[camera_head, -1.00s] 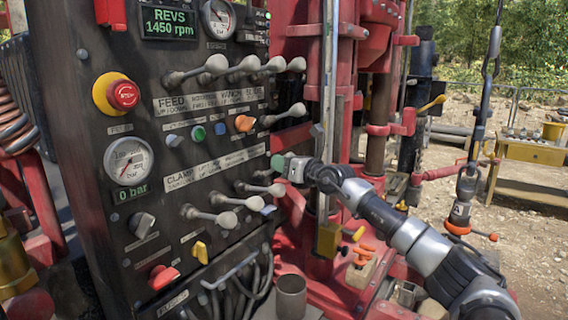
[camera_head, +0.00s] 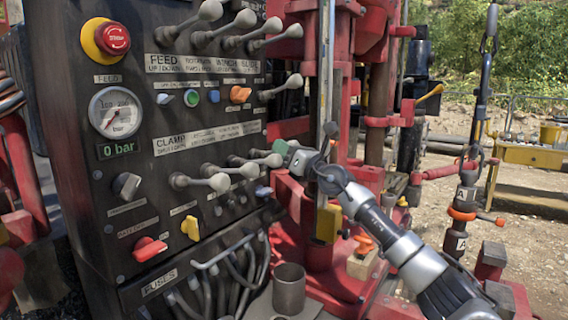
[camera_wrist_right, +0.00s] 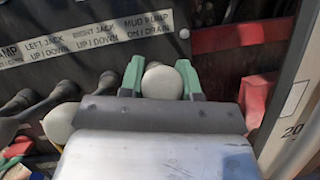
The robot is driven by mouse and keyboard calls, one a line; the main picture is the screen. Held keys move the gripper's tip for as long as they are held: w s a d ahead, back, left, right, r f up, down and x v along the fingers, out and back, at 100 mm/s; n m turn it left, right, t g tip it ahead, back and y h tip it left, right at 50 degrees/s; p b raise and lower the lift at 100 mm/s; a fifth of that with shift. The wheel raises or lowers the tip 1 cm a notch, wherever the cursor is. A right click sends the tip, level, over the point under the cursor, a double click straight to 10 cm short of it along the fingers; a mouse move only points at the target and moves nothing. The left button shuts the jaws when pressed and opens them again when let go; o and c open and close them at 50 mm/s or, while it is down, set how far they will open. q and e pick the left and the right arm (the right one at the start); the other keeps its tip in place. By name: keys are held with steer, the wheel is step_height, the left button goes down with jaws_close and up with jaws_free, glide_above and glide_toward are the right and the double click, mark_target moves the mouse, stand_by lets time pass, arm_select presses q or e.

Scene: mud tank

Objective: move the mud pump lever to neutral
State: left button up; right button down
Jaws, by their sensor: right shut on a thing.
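The mud pump lever is the far-right one in the lower lever row of the black panel, under the MUD PUMP ON/DRAIN label (camera_wrist_right: 132,28). Its pale round knob (camera_wrist_right: 162,82) sits between the green fingertips of my right gripper (camera_wrist_right: 161,78) in the right wrist view. In the head view my right gripper (camera_head: 281,150) is shut on this lever and hides most of its knob. The lever's shaft is mostly hidden, so its exact position is hard to tell. My left gripper is not in view.
Similar levers, including one with a pale knob (camera_head: 219,182), sit close to the left of my gripper. An orange knob (camera_head: 240,94) and another lever (camera_head: 293,81) are above. The red rig mast (camera_head: 374,130) stands close on the right. Hoses hang below.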

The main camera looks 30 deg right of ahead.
steer(key=shift+f, duration=0.6)
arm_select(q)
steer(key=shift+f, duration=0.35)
arm_select(e)
steer(key=shift+s+f, duration=0.1)
steer(key=shift+s, duration=0.05)
steer(key=c, duration=0.8)
jaws_free()
steer(key=shift+d, duration=0.1)
steer(key=shift+c, duration=0.2)
steer(key=shift+s, duration=0.1)
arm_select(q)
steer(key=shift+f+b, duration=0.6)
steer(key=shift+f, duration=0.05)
arm_select(e)
steer(key=v, duration=1)
steer(key=shift+s+f, duration=0.2)
steer(key=shift+s, duration=0.1)
